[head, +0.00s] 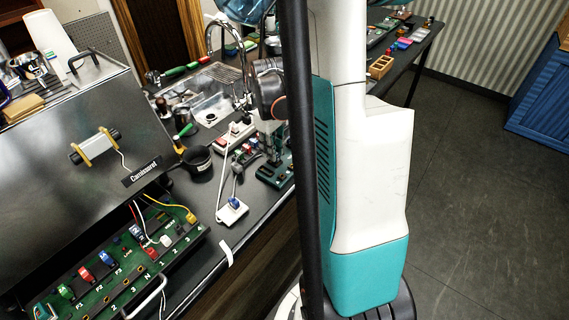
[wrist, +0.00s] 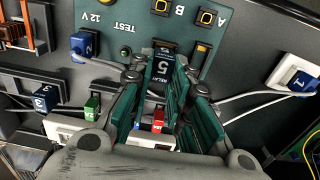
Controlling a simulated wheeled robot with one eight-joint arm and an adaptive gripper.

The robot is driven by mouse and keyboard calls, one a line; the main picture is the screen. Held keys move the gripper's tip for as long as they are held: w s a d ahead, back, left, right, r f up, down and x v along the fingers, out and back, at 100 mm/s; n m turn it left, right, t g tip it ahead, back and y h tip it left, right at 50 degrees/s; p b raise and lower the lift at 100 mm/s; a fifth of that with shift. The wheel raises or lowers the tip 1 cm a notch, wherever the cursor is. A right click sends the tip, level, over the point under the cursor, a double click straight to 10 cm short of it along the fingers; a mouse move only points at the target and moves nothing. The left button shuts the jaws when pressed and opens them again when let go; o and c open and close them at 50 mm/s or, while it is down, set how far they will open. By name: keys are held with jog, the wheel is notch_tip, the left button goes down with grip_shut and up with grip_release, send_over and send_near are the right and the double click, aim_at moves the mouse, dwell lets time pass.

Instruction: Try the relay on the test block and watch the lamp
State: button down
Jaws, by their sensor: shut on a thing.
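My gripper (wrist: 163,82) is shut on a dark blue relay (wrist: 163,66) marked "RELAY 5". It holds the relay at the lower edge of the teal test block (wrist: 135,12), which is lettered "TEST", "12 V", "A" and "B". I cannot tell whether the relay is fully seated, as the fingers hide its sides. A small round dark green lamp (wrist: 125,51) beside "TEST" shows no clear glow. In the head view my gripper (head: 271,152) points down over the test block (head: 274,176), partly behind a dark pole.
A white plug block (wrist: 293,72) with blue relay 1 is at the right, with cables. Blue relay 3 (wrist: 46,98) and a white strip (wrist: 66,130) lie at the lower left. The opened brewer's green board (head: 95,290) is at the front left; a black pan (head: 197,163) stands nearby.

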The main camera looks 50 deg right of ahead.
jog(key=shift+r+p, duration=1.45)
jog(key=shift+r, duration=0.8)
